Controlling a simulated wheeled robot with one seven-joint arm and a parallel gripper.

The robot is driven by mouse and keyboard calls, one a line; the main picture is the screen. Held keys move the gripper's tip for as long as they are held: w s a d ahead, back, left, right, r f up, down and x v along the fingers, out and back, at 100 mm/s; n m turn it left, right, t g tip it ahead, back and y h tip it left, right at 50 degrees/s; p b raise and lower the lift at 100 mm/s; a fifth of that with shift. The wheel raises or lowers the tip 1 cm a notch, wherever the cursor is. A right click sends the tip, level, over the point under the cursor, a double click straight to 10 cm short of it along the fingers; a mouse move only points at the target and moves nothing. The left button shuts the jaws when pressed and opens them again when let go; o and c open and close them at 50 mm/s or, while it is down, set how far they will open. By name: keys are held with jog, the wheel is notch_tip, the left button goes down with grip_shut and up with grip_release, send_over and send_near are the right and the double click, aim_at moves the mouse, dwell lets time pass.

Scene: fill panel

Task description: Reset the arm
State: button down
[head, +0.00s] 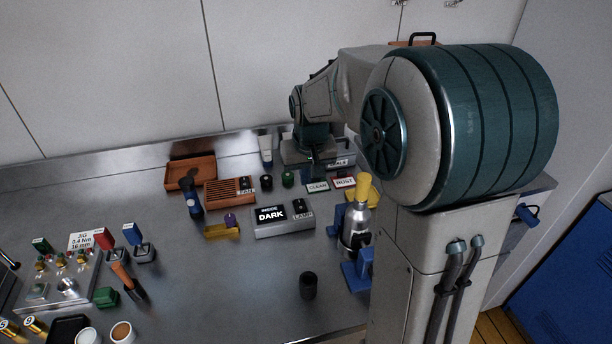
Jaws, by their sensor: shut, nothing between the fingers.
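My arm reaches from the large shoulder at right toward the back of the steel bench (190,270). My gripper (315,168) points down at the arm's far end, small in the head view. It is shut and empty, above the back of the bench behind the CLEAN label (317,187). The DUST label (344,182) is just to its right. The gap between the fingertips and the bench is too small to judge.
A control box reading DARK (284,222) with a LAMP switch stands mid-bench. A silver bottle with a yellow cap (357,220) stands upright at a blue stand (357,272). A brown tray (190,172) lies at the back. A jig panel (57,280) fills the left. The front middle is mostly clear.

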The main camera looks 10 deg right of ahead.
jog(key=s+r+t, duration=0.1)
jog(key=s+r, duration=0.2)
jog(key=s, duration=1.9)
jog(key=b, duration=1)
send_near(299, 200)
jog(key=shift+t, duration=0.4)
jog(key=x, duration=0.4)
jog(key=p+x, duration=0.1)
jog(key=x, duration=0.1)
jog(key=shift+s+f, duration=0.15)
jog(key=shift+f, duration=0.25)
